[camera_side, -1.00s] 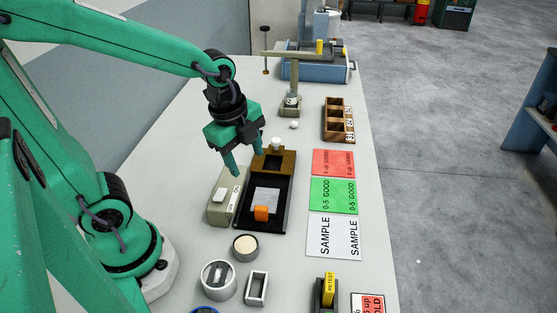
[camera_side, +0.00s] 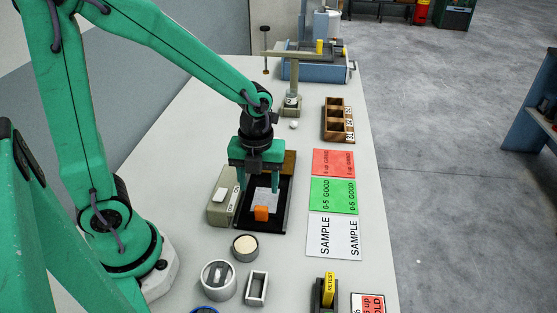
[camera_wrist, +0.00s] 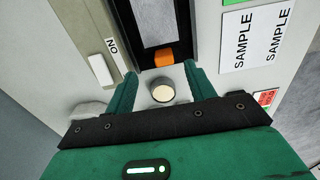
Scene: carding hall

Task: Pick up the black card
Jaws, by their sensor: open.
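The black card (camera_side: 277,222) lies flat in the middle of the table, with a pale grey sheet (camera_side: 267,199) on it and an orange block (camera_side: 261,213) at its near end. The card (camera_wrist: 187,30) and orange block (camera_wrist: 163,56) also show at the top of the wrist view. My gripper (camera_side: 259,184) is open and points down over the card's far part, its fingers to either side of the grey sheet. I cannot tell how high the fingertips are. Nothing shows between the fingers as held. My gripper hides part of the card's far end.
A beige box with a white switch (camera_side: 221,195) stands close along the card's left side. A brown wooden piece (camera_side: 289,161) is behind it. Red, green and white SAMPLE mats (camera_side: 334,248) lie to the right. A round cup (camera_side: 245,248) stands just in front.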

